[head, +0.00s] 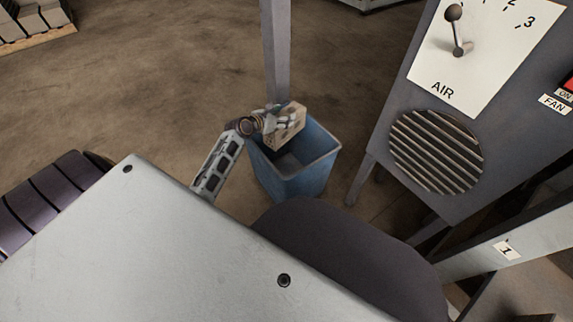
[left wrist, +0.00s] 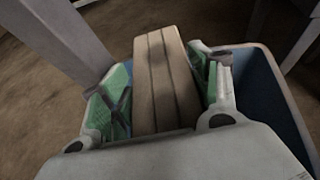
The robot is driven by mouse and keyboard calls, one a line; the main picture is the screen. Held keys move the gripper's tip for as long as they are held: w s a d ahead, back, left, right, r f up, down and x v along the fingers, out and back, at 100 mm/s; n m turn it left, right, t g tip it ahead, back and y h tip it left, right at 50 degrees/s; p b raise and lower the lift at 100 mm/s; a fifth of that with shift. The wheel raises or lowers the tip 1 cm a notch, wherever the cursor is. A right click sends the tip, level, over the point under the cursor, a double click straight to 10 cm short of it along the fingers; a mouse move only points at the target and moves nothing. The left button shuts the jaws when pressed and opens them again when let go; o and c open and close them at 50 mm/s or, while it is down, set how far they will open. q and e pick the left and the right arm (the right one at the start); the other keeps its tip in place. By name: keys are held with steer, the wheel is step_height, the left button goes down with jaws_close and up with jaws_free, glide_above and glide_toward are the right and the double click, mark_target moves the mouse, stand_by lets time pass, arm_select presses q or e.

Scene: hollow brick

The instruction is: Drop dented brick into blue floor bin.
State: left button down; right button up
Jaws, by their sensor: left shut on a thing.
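The tan brick (head: 287,131) is in my left gripper (head: 281,117), over the left part of the blue bin's opening. In the left wrist view the brick (left wrist: 163,80) sits between the two green-padded fingers of the gripper (left wrist: 162,95), its grooved face towards the camera. I cannot make out a dent. The blue floor bin (head: 305,182) stands on the floor and its visible inside looks empty. The bin (left wrist: 262,100) also shows below and right of the brick in the left wrist view. My right gripper is not in view.
A grey post (head: 276,50) rises just behind the bin. A grey machine (head: 395,125) with an AIR dial and round vent stands to the right. Several bricks (head: 35,18) lie on a pallet at the far left. Open brown floor (head: 150,80) lies left of the bin.

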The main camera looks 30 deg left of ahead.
arm_select(q)
steer(key=shift+w+r, duration=0.1)
steer(key=shift+r, duration=0.1)
steer(key=shift+c, duration=2.2)
jaws_free()
steer(key=shift+o, duration=0.7)
steer(key=shift+f, duration=0.3)
steer(key=v, duration=1.2)
steer(key=shift+r, duration=0.15)
steer(key=shift+s, duration=0.2)
